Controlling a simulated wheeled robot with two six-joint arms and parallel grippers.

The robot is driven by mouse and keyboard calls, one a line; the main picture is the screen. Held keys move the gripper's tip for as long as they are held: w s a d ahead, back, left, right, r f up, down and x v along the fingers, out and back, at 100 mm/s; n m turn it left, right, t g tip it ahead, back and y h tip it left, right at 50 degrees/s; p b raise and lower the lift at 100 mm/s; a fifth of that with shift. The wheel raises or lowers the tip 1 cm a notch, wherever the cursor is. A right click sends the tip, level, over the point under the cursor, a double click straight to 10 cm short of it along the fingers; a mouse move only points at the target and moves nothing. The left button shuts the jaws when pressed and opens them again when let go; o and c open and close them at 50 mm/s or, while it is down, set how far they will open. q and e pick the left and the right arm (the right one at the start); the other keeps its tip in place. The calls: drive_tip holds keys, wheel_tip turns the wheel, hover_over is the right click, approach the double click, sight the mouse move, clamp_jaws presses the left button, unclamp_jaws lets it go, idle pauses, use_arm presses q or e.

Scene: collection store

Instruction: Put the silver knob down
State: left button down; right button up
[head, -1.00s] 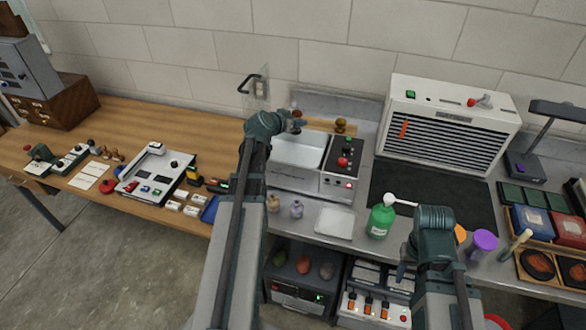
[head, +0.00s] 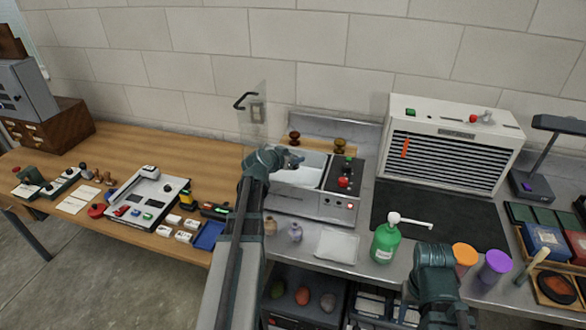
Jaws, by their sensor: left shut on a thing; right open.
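My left gripper (head: 294,161) is over the white open basin (head: 311,172) of the grey bench unit, near its back left. It is shut on a small greyish thing, which I take to be the silver knob; it is mostly hidden by the fingers. A dark brown knob (head: 294,137) and a brass-coloured knob (head: 339,145) stand on a wooden strip behind the basin. My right gripper (head: 411,285) is low over the bench front, below the green bottle. It is open, with no object visible in it.
Right of the basin is a black control panel (head: 342,175) with a red knob. A white pad (head: 337,245) and two small bottles (head: 295,232) stand in front. The green pump bottle (head: 385,243) is near my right arm. The dark mat (head: 440,215) is mostly clear.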

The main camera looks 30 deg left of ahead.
use_arm(q)
drive_tip(key=shift+f+b, duration=1.05)
drive_tip(key=shift+f, duration=0.4)
